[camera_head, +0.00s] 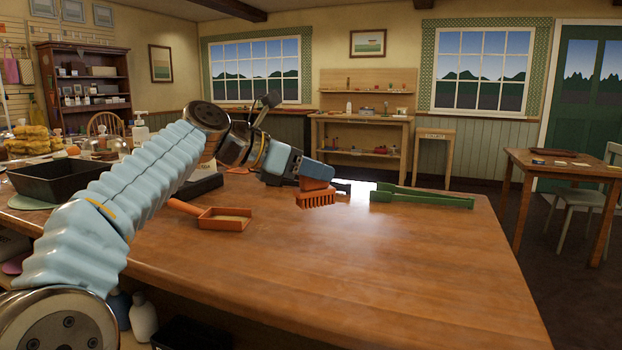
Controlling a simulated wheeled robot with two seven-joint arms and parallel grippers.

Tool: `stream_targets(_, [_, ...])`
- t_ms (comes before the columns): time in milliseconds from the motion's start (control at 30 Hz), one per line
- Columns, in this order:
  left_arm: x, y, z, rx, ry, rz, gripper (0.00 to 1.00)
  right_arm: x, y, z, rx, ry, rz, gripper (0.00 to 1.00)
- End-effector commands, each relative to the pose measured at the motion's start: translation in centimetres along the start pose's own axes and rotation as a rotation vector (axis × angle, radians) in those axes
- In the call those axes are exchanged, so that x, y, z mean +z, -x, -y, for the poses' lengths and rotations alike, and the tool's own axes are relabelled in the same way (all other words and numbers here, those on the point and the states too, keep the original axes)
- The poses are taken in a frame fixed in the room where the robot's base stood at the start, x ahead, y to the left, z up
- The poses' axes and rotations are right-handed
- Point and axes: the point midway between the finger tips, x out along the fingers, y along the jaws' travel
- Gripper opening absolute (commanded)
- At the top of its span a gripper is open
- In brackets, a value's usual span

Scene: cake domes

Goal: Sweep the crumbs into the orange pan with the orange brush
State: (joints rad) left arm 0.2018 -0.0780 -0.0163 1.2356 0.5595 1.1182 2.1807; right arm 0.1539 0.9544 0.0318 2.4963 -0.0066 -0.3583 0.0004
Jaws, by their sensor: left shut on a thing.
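The orange brush (316,199) is in the grip of my left gripper (318,178), bristles down, over the wooden table's far half. I cannot tell whether the bristles touch the tabletop. The orange pan (222,224) lies flat on the table, left of and nearer than the brush, with its handle pointing back left. Its inside shows a tan patch; I cannot tell whether that is crumbs. I make out no separate crumbs on the tabletop. My right gripper is not in view.
Green tongs (420,198) lie on the table (370,270) right of the brush. The table's front and right are clear.

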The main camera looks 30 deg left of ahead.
Motion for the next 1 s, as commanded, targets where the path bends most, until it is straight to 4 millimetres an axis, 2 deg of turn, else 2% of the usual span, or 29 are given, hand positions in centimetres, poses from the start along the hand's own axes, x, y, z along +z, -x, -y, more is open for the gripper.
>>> stream_targets(167, [0.0, 0.0, -0.1, 0.004, 0.002, 0.000, 0.01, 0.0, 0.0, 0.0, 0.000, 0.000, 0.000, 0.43])
stream_targets(267, [-0.5, 0.0, -1.2, 0.057, 0.024, -0.002, 0.01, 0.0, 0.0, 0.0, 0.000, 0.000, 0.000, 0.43])
stream_targets(367, [-1.5, 0.4, -4.1, 0.192, 0.078, -0.002, 0.01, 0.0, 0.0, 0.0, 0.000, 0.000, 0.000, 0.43])
stream_targets(533, [-2.9, 2.5, -10.3, 0.480, 0.194, -0.001, 0.01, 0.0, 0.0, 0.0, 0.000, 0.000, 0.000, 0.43])
stream_targets(600, [-3.1, 3.4, -12.1, 0.568, 0.231, 0.001, 0.01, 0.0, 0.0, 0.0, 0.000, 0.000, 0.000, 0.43])
stream_targets(700, [-3.2, 4.4, -13.7, 0.644, 0.264, 0.001, 0.01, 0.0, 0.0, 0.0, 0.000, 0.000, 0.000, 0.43])
stream_targets(867, [-3.8, 4.6, -14.4, 0.680, 0.282, 0.001, 0.01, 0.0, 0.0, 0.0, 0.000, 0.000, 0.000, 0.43])
stream_targets(1000, [-5.4, 4.0, -14.4, 0.680, 0.282, -0.001, 0.01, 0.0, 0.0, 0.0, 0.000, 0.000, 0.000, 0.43])
